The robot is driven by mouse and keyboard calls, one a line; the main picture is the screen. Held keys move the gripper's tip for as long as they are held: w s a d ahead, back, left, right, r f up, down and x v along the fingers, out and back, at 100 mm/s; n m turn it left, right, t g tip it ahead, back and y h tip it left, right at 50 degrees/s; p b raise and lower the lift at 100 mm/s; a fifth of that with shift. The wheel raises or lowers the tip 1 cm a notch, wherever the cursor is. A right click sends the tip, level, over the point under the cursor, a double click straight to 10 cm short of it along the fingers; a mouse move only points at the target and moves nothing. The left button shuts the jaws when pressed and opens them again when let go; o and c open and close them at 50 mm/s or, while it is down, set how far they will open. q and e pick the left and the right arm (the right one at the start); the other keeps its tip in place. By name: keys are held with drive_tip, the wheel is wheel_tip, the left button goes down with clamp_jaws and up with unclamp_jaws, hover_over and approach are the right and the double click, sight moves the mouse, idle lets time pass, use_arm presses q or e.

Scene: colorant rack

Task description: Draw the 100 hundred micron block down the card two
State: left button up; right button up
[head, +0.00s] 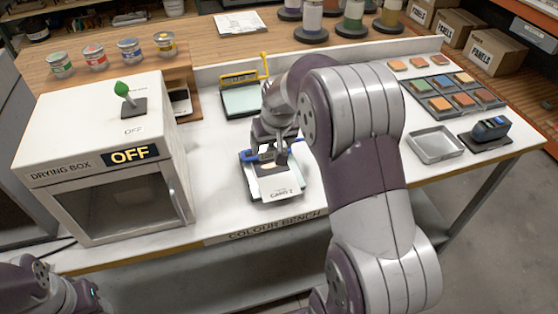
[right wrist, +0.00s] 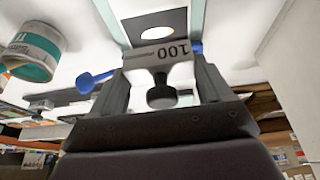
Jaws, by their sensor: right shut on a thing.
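Card two (head: 281,191) lies on a pale board (head: 249,190) at the middle of the bench, its printed label facing the front edge. A dark band on the card bears a pale patch, which also shows in the right wrist view (right wrist: 157,33). My right gripper (head: 270,150) is over the board's far end. In the right wrist view its fingers are shut on the 100 micron block (right wrist: 150,55), marked "100", with a dark round knob (right wrist: 160,95) between them. The block is close to the pale patch; contact is unclear. My left gripper is out of view.
A drying box (head: 100,150) reading OFF stands at the left. Behind is another board (head: 240,100) with a yellow clip. At the right are an empty metal tray (head: 436,145), a dark blue device (head: 490,128) and a rack of coloured blocks (head: 455,92).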

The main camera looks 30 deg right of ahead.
drive_tip(key=shift+w+d+r, duration=0.15)
drive_tip(key=shift+w+r, duration=0.3)
drive_tip(key=shift+w, duration=0.15)
drive_tip(key=shift+s+f+b, duration=0.2)
drive_tip(key=shift+f+b, duration=0.45)
drive_tip(key=shift+b, duration=0.15)
wheel_tip(320, 180, down, 3)
drive_tip(key=b, duration=0.2)
drive_tip(key=shift+w+f+b, duration=0.1)
drive_tip(key=shift+b, duration=0.25)
drive_tip(key=shift+f+b, duration=0.55)
drive_tip(key=shift+f, duration=0.1)
drive_tip(key=shift+f, duration=0.4)
drive_tip(key=shift+s, duration=0.2)
